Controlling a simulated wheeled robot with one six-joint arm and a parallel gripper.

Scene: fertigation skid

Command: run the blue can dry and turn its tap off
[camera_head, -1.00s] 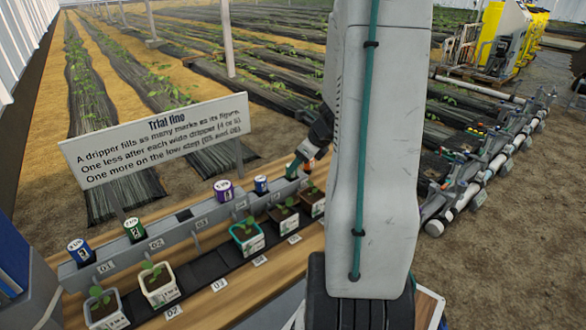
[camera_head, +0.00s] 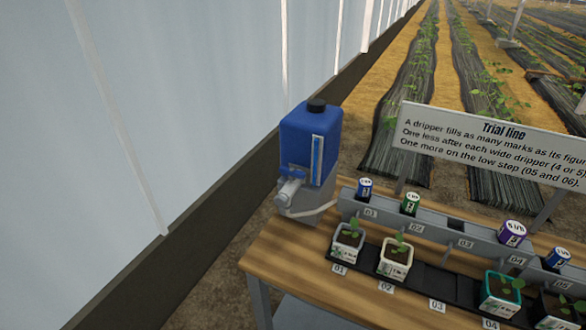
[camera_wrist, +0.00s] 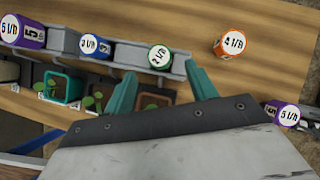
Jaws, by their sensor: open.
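The blue can (camera_head: 309,145) with a black cap stands on a grey stand at the left end of the wooden bench in the head view. A narrow sight strip (camera_head: 317,160) runs down its front; I cannot read a level. The tap (camera_head: 291,188) sits low on its front, with a blue part above a pale grey body; whether it is on or off is unclear. My gripper (camera_wrist: 163,86) shows only in the wrist view, with teal fingers apart and nothing between them. It is over the bench near a green dripper (camera_wrist: 159,57), away from the can.
A grey rail (camera_head: 430,228) with numbered slots carries blue, green and purple drippers; slot 03 looks empty. Potted seedlings (camera_head: 396,258) stand before it. In the wrist view, an orange dripper (camera_wrist: 231,43) and a purple dripper (camera_wrist: 284,114) are off the rail. A sign (camera_head: 490,145) stands behind.

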